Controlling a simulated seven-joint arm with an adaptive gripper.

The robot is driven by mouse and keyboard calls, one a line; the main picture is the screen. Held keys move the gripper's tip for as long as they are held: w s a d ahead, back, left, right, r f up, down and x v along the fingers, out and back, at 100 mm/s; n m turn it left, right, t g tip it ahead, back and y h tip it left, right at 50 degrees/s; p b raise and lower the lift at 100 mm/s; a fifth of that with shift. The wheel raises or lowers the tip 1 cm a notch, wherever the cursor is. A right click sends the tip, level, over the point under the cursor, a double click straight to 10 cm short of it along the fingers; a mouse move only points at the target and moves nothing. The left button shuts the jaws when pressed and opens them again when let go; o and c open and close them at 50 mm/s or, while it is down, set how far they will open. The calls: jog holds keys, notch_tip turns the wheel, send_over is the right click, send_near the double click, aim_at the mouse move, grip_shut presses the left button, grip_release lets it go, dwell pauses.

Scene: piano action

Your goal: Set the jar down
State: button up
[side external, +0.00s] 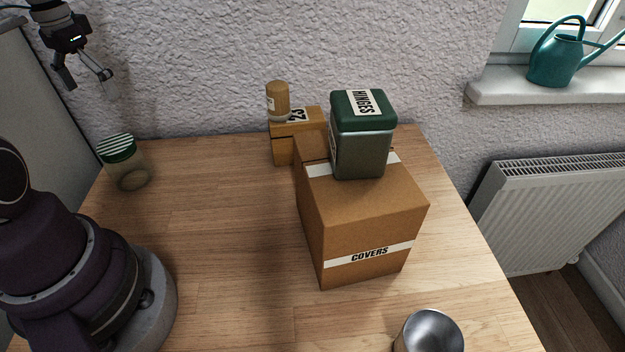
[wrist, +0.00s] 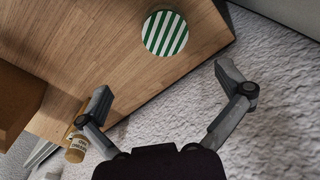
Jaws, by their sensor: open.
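The jar (side external: 128,170) is clear with a green-and-white striped lid, and stands upright on the wooden table near its back left corner. In the wrist view its striped lid (wrist: 165,33) shows from above, beyond the fingertips. My gripper (side external: 87,80) is open and empty, above the jar and a little to its left in the side view. Both spread fingers (wrist: 165,82) show in the wrist view, with nothing between them but table edge and wall. The jar and the gripper are apart.
A large cardboard box marked COVERS (side external: 365,225) carries a green HINGES tin (side external: 362,150). Behind it, a smaller box (side external: 283,145) bears a brown bottle (side external: 278,100). A metal cup (side external: 432,332) stands at the front right. The table between jar and boxes (side external: 220,200) is clear.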

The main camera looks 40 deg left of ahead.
jog(key=d+r+m+t, duration=0.1)
jog(key=d+r+t, duration=0.1)
jog(key=d, duration=0.8)
jog(key=w+d+r+m+t, duration=0.1)
jog(key=d+r+m+t, duration=0.1)
jog(key=d, duration=0.9)
jog(key=shift+w+d+r+t, duration=0.15)
jog(key=shift+d+r+t, duration=0.1)
jog(key=shift+t, duration=0.45)
